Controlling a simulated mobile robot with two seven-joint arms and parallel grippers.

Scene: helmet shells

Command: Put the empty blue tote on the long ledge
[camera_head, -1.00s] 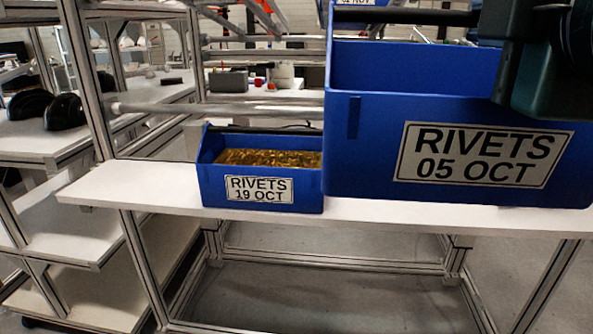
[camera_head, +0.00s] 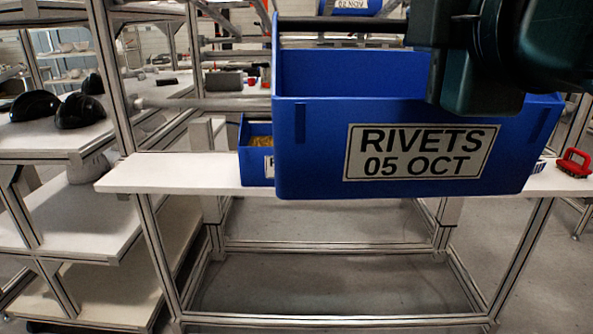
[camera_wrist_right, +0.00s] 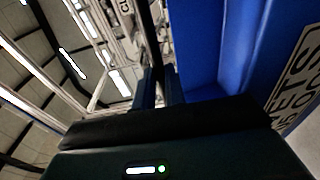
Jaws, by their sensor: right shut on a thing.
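A large blue tote (camera_head: 322,165) labelled RIVETS 05 OCT hangs upright in front of me in the head view. I see no contents in it, but its floor is hidden behind its front wall. The right wrist view shows the fingers (camera_wrist_right: 160,90) beside the blue wall (camera_wrist_right: 205,50). The long white ledge (camera_head: 165,175) runs behind and below the tote; whether they touch I cannot tell. My left gripper is not in view.
A smaller blue bin (camera_head: 257,165) with brass-coloured rivets stands on the ledge, mostly hidden behind the tote. A red item (camera_head: 573,163) sits at the ledge's right. Another blue tote (camera_head: 350,6) is higher up. Black helmet shells (camera_head: 80,112) lie on left shelves. The ledge's left end is bare.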

